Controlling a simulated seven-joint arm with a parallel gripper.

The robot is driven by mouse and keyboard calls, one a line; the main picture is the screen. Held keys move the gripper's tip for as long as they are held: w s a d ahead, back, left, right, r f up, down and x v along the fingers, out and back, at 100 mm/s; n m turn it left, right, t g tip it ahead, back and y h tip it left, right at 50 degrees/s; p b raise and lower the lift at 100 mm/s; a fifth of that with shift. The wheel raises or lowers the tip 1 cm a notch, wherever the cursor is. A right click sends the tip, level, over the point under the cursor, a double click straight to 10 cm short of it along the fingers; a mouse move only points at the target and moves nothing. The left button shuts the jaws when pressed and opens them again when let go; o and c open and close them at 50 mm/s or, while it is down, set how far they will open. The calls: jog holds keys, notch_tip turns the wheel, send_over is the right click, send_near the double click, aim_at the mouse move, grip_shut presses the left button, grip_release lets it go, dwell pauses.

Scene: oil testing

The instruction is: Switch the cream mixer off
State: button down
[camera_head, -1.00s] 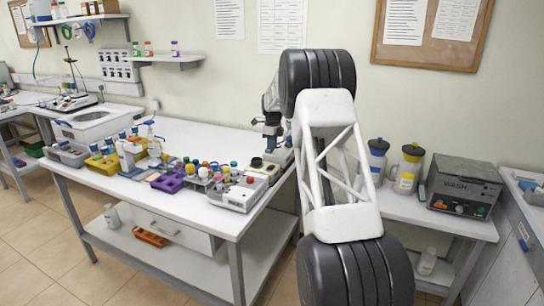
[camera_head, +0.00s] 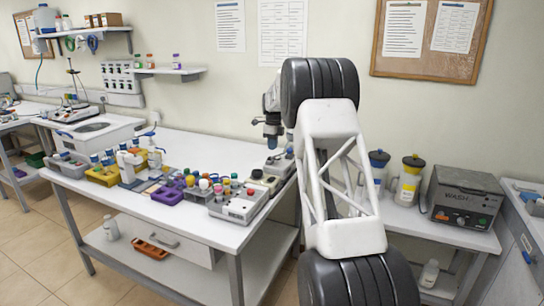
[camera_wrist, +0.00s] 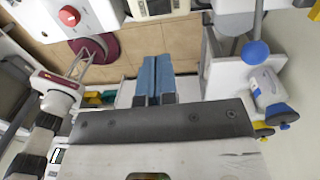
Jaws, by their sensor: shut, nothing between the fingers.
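My gripper (camera_head: 272,143) hangs above the back right corner of the main white table, partly hidden by my arm in the head view. In the wrist view its two blue fingers (camera_wrist: 154,78) are together and hold nothing. A small pale device (camera_head: 279,165) sits on the table just below my gripper in the head view; it may be the cream mixer, but I cannot make out its switch. In the wrist view a white body with a red knob (camera_wrist: 69,16) is at top left, and a cream device with a display (camera_wrist: 155,7) is at top centre, apart from the fingers.
A grey box with bottles (camera_head: 240,203) and a purple rack (camera_head: 168,194) crowd the table's front edge. Two lidded jugs (camera_head: 409,181) and a WASH unit (camera_head: 464,198) stand on the right bench. A blue ball knob (camera_wrist: 256,53) is right of the fingers.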

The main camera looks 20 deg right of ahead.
aim_at(271, 179)
jog(key=shift+s+r, duration=0.1)
jog(key=shift+s, duration=0.05)
dwell(0.6)
jog(key=f, duration=0.4)
jog(key=a+f, duration=0.1)
jog(key=f, duration=0.4)
jog(key=s+f, duration=0.1)
jog(key=f, duration=0.3)
jog(key=shift+s+a+f, duration=0.1)
jog(key=shift+a+f, duration=0.05)
jog(key=shift+f, duration=0.25)
